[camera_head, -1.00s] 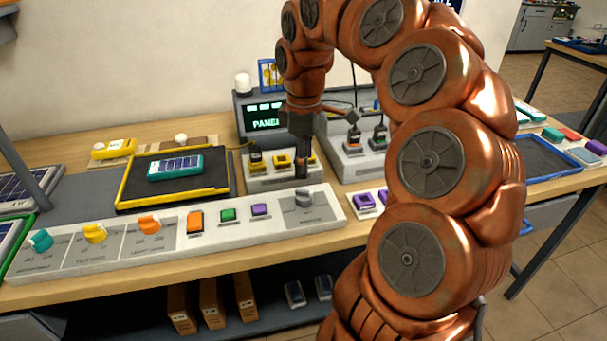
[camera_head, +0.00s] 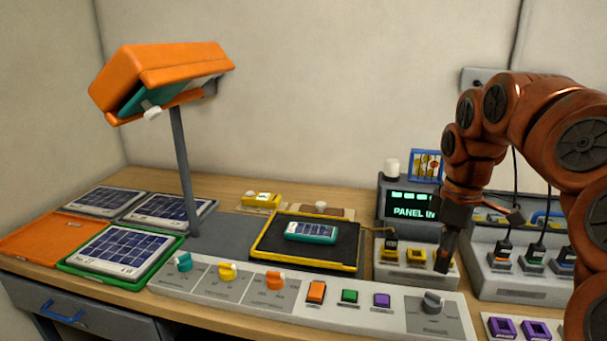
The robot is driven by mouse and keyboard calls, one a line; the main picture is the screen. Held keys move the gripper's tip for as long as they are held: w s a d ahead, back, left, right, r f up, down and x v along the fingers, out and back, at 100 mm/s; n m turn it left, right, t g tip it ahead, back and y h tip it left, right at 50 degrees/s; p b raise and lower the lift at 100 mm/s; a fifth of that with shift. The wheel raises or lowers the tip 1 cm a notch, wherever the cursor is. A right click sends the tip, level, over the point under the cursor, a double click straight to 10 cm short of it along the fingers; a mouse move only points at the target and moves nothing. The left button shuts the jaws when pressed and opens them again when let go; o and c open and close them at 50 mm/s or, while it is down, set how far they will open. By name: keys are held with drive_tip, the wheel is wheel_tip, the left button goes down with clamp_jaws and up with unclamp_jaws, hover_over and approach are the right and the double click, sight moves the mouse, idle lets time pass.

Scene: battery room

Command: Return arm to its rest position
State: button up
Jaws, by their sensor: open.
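My copper-coloured arm reaches in from the right side of the head view. My gripper (camera_head: 447,252) points down over the right end of the small grey socket block (camera_head: 401,274), in front of the lit panel display (camera_head: 411,206). Its dark fingers are small in the picture, and they look empty. My arm hides part of the space right of the display. A teal device with a small solar panel (camera_head: 311,232) lies on the black mat with a yellow rim (camera_head: 262,250), apart from my gripper.
A long control strip (camera_head: 330,310) with knobs and coloured buttons runs along the front edge. An orange lamp (camera_head: 160,75) stands on a post at left, by several solar panels (camera_head: 120,252). A charger block (camera_head: 520,285) with plugs stands at right.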

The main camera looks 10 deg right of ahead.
drive_tip(key=s+a+m+p, duration=0.2)
drive_tip(key=s+a+p, duration=0.2)
drive_tip(key=s+a, duration=0.6)
drive_tip(key=s+a+f+m+g+p, duration=0.1)
drive_tip(key=s+a+f+m+p, duration=0.1)
drive_tip(key=s, duration=0.4)
drive_tip(key=s+a+f+m+p, duration=0.2)
drive_tip(key=s+a+m, duration=0.3)
drive_tip(key=s+a, duration=0.1)
drive_tip(key=shift+s+f+g, duration=0.4)
drive_tip(key=shift+s, duration=0.25)
